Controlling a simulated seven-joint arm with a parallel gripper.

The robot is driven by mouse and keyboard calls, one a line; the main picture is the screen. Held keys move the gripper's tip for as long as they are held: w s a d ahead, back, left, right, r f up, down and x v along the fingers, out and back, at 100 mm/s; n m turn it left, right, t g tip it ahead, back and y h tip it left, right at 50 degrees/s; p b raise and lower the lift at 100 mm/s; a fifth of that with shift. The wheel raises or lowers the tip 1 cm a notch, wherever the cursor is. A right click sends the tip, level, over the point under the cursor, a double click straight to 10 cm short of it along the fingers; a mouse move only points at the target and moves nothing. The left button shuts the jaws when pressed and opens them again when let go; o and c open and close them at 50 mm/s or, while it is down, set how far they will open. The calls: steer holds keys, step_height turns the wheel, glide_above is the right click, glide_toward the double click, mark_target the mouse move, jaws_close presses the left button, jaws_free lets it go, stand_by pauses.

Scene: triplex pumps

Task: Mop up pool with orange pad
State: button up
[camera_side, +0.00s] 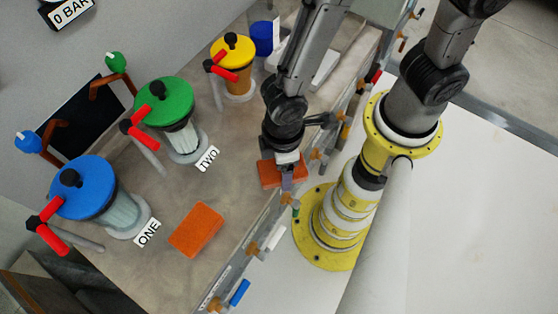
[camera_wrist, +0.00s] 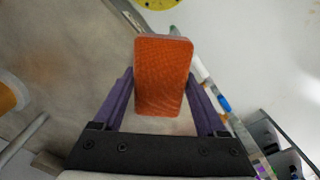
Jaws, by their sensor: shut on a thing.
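My gripper (camera_side: 287,180) is shut on an orange pad (camera_side: 268,174) near the right edge of the bench. In the wrist view the purple fingers of my gripper (camera_wrist: 160,86) press the long sides of this orange pad (camera_wrist: 164,62), which has a textured face. In the side view, my gripper partly hides the pad, and I cannot tell whether it touches the bench. A second orange pad (camera_side: 197,230) lies flat on the bench in front of the label ONE. I cannot make out a clear pool on the bench top.
Blue (camera_side: 84,188), green (camera_side: 164,103) and yellow (camera_side: 232,52) lidded pumps with red handles stand along the bench (camera_side: 165,190). A blue cylinder (camera_side: 264,37) stands behind my arm. A rail with fittings (camera_side: 254,247) runs along the bench's right edge. Bench space between the pads is clear.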

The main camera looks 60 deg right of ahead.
steer(key=shift+r, duration=3.65)
